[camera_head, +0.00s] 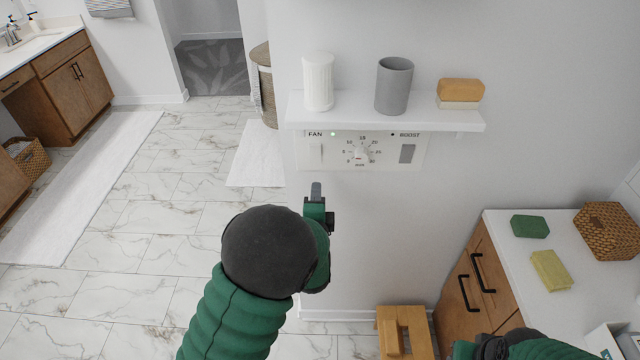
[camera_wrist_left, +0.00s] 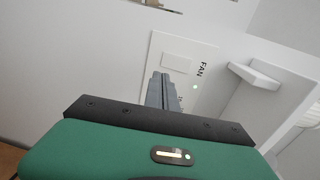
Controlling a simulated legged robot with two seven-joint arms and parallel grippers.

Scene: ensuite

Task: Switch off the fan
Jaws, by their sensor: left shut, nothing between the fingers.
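The white control panel (camera_head: 335,158) is on the wall under a shelf. Its FAN switch (camera_head: 316,153) is a pale rocker at the panel's left, below the FAN label; it also shows in the left wrist view (camera_wrist_left: 177,60). I cannot tell if the tip touches the wall. My right gripper (camera_head: 495,347) is partly seen at the bottom edge; its fingers are unclear.
A dial (camera_head: 362,154) and a grey BOOST switch (camera_head: 407,153) share the panel. A counter (camera_head: 515,260) and wooden stool (camera_head: 403,318) stand lower right.

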